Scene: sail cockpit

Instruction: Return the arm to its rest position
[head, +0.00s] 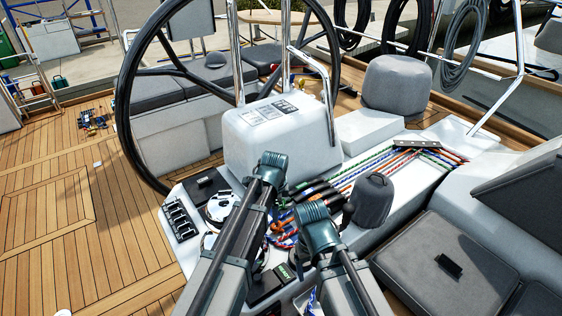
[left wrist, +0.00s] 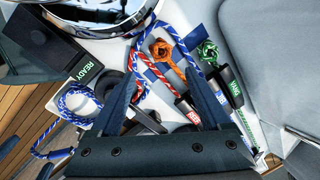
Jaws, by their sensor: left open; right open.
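My left arm rises from the bottom of the head view to a dark teal wrist (head: 270,168) in front of the white pedestal; its fingers are hard to make out there. In the left wrist view my left gripper (left wrist: 163,88) is open, its two dark fingers spread above ropes, with nothing held between them. My right gripper (head: 318,213) is at the end of the other arm, over the cockpit console beside the coloured ropes. It is open; its fingertips are largely hidden and I see nothing held.
A black steering wheel (head: 128,100) and white pedestal (head: 275,135) stand just beyond my arms. A chrome winch (left wrist: 95,10), a blue-white rope (left wrist: 75,108) and an orange rope bundle (left wrist: 165,52) lie close to the left gripper. A grey-covered winch (head: 372,200) stands right of my right gripper. Teak deck at left is mostly clear.

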